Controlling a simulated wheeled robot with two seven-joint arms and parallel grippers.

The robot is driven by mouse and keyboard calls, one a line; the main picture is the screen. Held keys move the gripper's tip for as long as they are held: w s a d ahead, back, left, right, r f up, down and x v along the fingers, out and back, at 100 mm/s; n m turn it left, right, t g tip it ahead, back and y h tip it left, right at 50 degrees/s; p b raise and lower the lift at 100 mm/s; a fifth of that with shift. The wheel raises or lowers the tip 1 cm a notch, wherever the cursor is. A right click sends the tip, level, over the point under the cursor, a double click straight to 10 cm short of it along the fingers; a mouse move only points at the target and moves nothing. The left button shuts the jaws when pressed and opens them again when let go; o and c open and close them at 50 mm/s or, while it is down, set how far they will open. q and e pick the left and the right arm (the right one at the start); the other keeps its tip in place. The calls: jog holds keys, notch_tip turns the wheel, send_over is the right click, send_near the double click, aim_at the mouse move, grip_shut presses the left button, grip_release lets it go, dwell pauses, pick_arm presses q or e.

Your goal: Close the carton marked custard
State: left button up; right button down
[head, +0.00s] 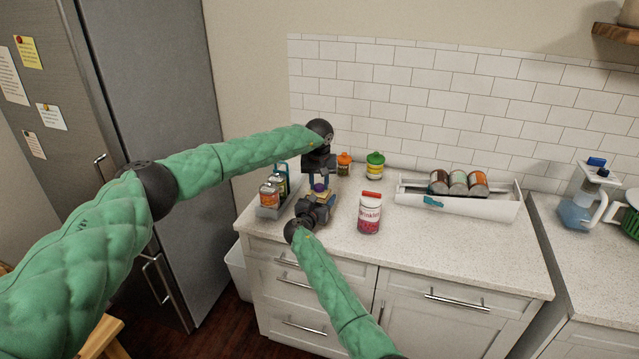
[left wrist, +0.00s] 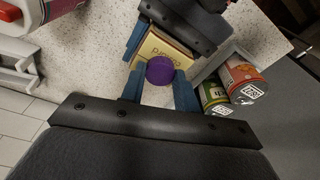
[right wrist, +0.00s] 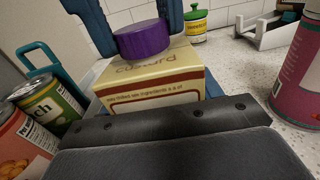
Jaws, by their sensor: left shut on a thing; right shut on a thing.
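The custard carton (right wrist: 155,80) is cream and brown and stands upright on the counter; the right wrist view shows its "custard" lettering. A purple round cap (right wrist: 143,39) is at its top, also seen in the head view (head: 319,188) and left wrist view (left wrist: 160,71). My left gripper (head: 320,181) comes from above, its blue fingers shut on the cap's sides. My right gripper (head: 318,199) comes from the front, shut on the carton's body; its fingers are mostly hidden. The cap appears to touch the carton's top; I cannot tell how tightly it sits.
A red-lidded canister (head: 369,215) is to the right. Orange-lidded (head: 344,164) and green-lidded (head: 375,165) jars stand behind. A white tray (head: 480,208) holds cans. The counter's right front is clear.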

pick_arm(q)
jog(key=m, duration=0.5)
jog(key=shift+w+a+r+h, duration=0.1)
jog(key=shift+w+a+h, duration=0.05)
jog(key=shift+h, duration=0.25)
jog(key=o, duration=0.9)
jog(key=shift+o, duration=0.2)
jog(key=shift+r, duration=2.2)
jog(key=shift+c, duration=0.4)
